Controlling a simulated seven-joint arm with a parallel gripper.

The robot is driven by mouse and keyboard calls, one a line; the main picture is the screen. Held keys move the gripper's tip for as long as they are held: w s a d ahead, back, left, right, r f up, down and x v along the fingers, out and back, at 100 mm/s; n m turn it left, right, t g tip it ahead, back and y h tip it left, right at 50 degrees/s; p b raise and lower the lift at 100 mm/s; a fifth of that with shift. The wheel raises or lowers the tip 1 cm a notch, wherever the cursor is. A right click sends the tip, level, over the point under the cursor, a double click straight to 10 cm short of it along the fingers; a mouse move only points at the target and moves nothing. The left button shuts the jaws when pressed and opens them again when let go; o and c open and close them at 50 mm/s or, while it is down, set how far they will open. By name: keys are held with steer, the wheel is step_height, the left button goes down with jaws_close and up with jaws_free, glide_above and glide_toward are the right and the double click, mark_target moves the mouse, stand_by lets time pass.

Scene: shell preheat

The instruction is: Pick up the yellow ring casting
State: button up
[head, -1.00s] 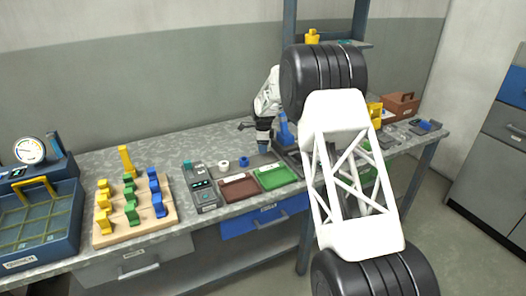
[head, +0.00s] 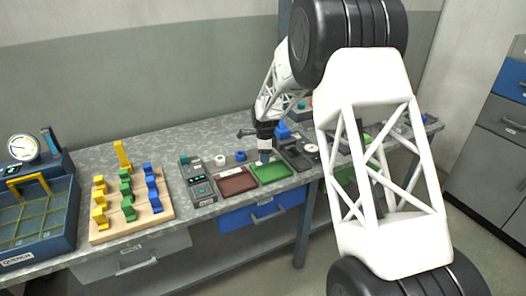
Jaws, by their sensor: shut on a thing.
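No yellow ring casting can be made out in the head view. My gripper (head: 264,158) points down over the rear edge of the green tray (head: 271,174). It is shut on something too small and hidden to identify. A white ring (head: 220,160) and a blue ring (head: 240,156) lie on the bench to the left of my gripper. Another whitish ring (head: 311,148) sits on a dark fixture to the right.
A brown tray (head: 236,183) and a grey meter (head: 200,186) lie left of the green tray. A wooden rack (head: 160,214) holds yellow, green and blue blocks. A blue quench bin (head: 38,238) stands far left. My own arm covers part of the right bench.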

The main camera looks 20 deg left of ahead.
steer(key=shift+s+d+r, duration=0.1)
steer(key=shift+s+d, duration=0.3)
steer(key=shift+s, duration=0.3)
steer(key=shift+s+d, duration=0.4)
steer(key=shift+s, duration=0.25)
steer(key=shift+s+a, duration=0.1)
steer(key=s+a+r, duration=0.1)
steer(key=s+a, duration=0.1)
steer(key=s, duration=0.8)
steer(key=s+a+r, duration=0.1)
steer(key=s+a, duration=0.1)
steer(key=s, duration=0.9)
steer(key=s+a+r, duration=0.1)
steer(key=s+a, duration=0.1)
steer(key=s, duration=0.8)
steer(key=shift+s+a+r+n, duration=0.25)
steer(key=shift+a+n, duration=0.05)
steer(key=shift+n, duration=0.1)
glide_above(202, 191)
steer(key=shift+f, duration=0.75)
steer(key=shift+f, duration=1.75)
